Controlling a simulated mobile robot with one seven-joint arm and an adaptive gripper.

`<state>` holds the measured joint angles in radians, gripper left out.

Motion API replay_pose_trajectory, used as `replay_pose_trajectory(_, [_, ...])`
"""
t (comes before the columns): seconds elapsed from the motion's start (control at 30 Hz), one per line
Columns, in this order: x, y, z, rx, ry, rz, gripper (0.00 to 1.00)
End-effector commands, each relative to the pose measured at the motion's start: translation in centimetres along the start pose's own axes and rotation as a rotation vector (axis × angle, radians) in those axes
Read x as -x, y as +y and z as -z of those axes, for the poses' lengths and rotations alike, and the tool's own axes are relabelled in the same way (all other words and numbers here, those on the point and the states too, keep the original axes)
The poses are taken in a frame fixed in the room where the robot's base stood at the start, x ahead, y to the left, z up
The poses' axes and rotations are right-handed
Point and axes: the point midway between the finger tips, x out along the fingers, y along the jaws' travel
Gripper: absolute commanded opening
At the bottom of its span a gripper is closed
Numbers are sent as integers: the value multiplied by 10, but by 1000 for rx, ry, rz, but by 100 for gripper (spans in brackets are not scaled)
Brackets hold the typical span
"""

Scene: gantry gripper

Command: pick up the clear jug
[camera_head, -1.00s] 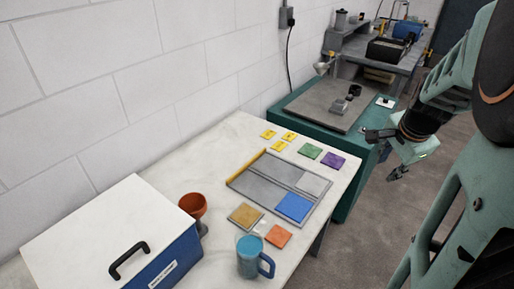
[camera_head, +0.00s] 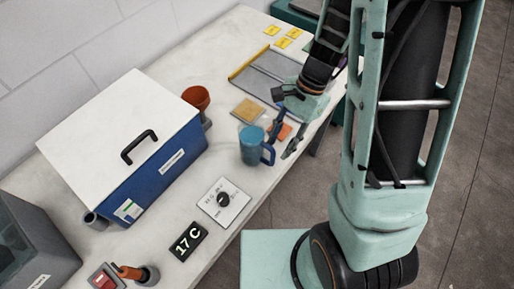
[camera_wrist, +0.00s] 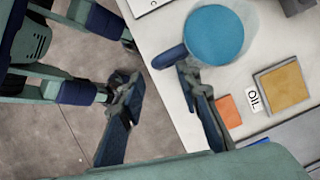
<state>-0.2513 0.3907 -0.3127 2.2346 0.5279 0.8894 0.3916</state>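The jug (camera_head: 251,147) stands upright on the white bench near its front edge. Its body looks blue and cloudy, with a dark blue handle (camera_head: 268,154) on the right. In the wrist view the jug (camera_wrist: 215,36) is at the top, with its handle (camera_wrist: 170,57) pointing left. My gripper (camera_head: 282,138) is open and empty, just right of the jug at handle height. In the wrist view my gripper (camera_wrist: 157,78) has its fingers spread wide. The right fingertip is close to the handle; I cannot tell whether they touch.
A blue box with a white lid (camera_head: 125,125) and an orange cup (camera_head: 196,98) stand left of and behind the jug. A dial plate (camera_head: 224,203) and "17 C" display (camera_head: 188,241) lie in front. Coloured tiles, including an orange one (camera_wrist: 230,111), lie close to my gripper.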

Motion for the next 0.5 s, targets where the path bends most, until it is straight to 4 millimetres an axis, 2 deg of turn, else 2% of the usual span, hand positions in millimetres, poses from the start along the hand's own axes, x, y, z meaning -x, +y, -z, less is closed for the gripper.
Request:
replay_pose_trajectory(0.3, [-45, 1, 0, -1, -2, -3, 31])
replay_pose_trajectory(0.5, [-54, 0, 0, -1, 1, -1, 31])
